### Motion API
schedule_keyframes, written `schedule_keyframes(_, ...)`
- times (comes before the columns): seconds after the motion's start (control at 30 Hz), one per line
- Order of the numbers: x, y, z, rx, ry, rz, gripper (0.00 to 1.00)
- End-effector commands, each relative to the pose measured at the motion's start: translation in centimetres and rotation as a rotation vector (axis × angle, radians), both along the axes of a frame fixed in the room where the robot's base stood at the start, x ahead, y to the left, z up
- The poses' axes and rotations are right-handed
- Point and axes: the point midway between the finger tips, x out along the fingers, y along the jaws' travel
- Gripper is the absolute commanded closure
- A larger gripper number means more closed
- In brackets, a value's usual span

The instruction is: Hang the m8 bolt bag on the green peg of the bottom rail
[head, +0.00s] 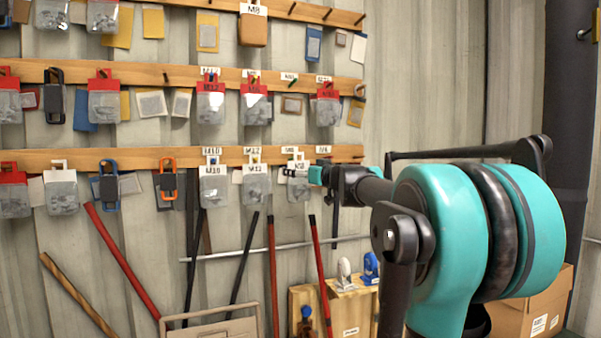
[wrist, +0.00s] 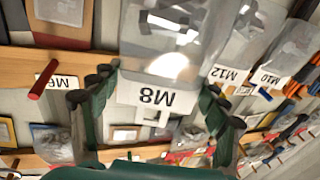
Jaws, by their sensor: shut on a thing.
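The M8 bolt bag (head: 299,187) is a clear bag of grey bolts with a white header, upright in front of the bottom rail (head: 225,156). My gripper (head: 316,174) reaches it from the right and is shut on its header. In the wrist view, the bag (wrist: 172,45) appears upside down, its M8 header between my gripper's fingers (wrist: 156,92). The green peg is not clearly visible; the bag and gripper cover that part of the rail. I cannot tell whether the header's hole is around a peg.
An M12 bag (head: 256,190) and an M10 bag (head: 213,190) hang close to the left on the bottom rail. A red peg (wrist: 43,80) by an M6 label is bare. Bags on the middle rail (head: 140,75) hang above. Long-handled tools (head: 272,270) lean below.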

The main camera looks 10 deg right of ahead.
Motion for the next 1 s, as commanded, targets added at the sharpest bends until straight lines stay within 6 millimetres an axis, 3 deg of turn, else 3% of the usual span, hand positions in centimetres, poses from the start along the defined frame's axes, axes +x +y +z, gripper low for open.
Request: schedule_keyframes(1.0,5.2,1.0,-0.5,0.000,0.000,0.000,0.57)
